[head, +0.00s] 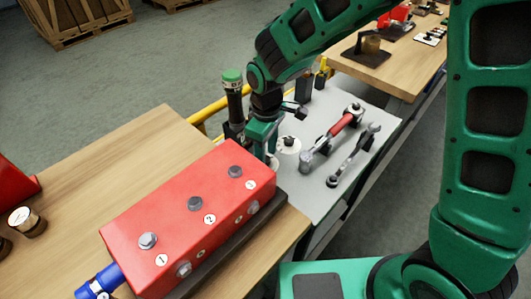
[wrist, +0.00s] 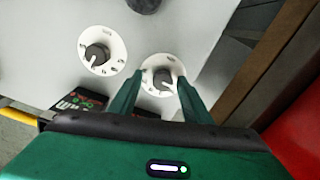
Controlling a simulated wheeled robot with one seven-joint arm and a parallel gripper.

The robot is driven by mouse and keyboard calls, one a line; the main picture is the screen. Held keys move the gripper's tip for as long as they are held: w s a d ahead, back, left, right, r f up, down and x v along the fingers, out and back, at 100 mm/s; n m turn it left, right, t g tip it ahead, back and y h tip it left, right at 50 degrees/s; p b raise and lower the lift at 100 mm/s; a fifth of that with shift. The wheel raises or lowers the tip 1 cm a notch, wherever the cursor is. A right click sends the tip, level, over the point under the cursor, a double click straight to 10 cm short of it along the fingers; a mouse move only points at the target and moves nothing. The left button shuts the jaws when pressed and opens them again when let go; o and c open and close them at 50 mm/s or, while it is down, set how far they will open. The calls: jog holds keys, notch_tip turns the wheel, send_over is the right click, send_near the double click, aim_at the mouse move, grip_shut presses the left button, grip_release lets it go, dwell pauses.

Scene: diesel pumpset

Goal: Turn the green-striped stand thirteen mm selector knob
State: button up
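My gripper (wrist: 162,80) points down over the grey panel with its fingers apart. A dark selector knob (wrist: 164,78) on a white dial lies between the fingertips, with small gaps seeming to show on both sides. A second dark knob (wrist: 97,53) on a white dial sits to the left in the wrist view. One dial knob also shows in the head view (head: 288,144), right of my gripper (head: 268,150). The other is hidden there behind the gripper. A dark stand with a green top (head: 233,88) rises left of my gripper. I cannot tell which knob belongs to it.
A red box (head: 170,225) with bolts stands close, left of the panel (head: 345,185). A red-handled hammer (head: 335,135) and a wrench (head: 352,155) lie on the panel's right. A yellow-topped stand (head: 321,76) is behind. Dark labelled blocks (wrist: 80,102) sit near the gripper.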

jog(key=shift+s, duration=0.1)
notch_tip(320, 180, up, 11)
jog(key=shift+f, duration=0.15)
dwell(0.5)
dwell(0.3)
jog(key=s+d+r+m, duration=0.15)
jog(key=d+m, duration=0.25)
jog(key=d, duration=0.7)
jog(key=s+d+r+m, duration=0.1)
jog(key=d+r+m, duration=0.25)
jog(key=d, duration=0.85)
jog(key=s+d+m, duration=1.1)
jog(key=s+d, duration=0.5)
jog(key=s, duration=0.3)
jog(key=shift+s+f, duration=0.15)
jog(key=shift+f, duration=0.3)
